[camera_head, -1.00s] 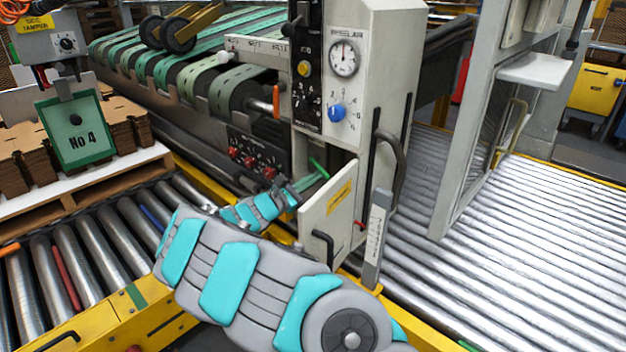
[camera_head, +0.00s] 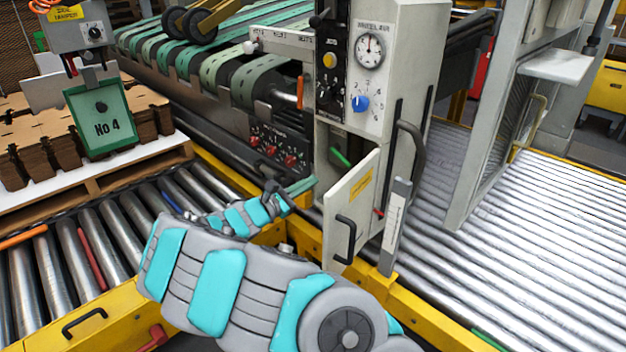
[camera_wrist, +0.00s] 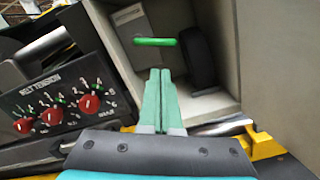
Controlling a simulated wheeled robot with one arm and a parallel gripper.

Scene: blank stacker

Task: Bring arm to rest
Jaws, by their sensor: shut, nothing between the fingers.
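My gripper (camera_head: 302,186) is in front of the open compartment of the grey cabinet (camera_head: 395,30), left of its open door (camera_head: 350,210). Its two green fingers (camera_wrist: 160,100) are shut together and empty in the wrist view. They point at the compartment opening. A bright green rod (camera_head: 340,158) is inside the compartment; it also shows in the wrist view (camera_wrist: 155,41), beyond the fingertips and apart from them. Beside it is a dark round part (camera_wrist: 200,50). My arm reaches across the lower middle of the head view.
A panel with red knobs (camera_wrist: 90,104) is left of the compartment. The door's black handle (camera_head: 345,240) sticks out near my arm. A yellow rail (camera_head: 310,240) runs below. Rollers lie on both sides; stacked cardboard blanks (camera_head: 60,135) stand at left behind a green "No 4" sign (camera_head: 102,115).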

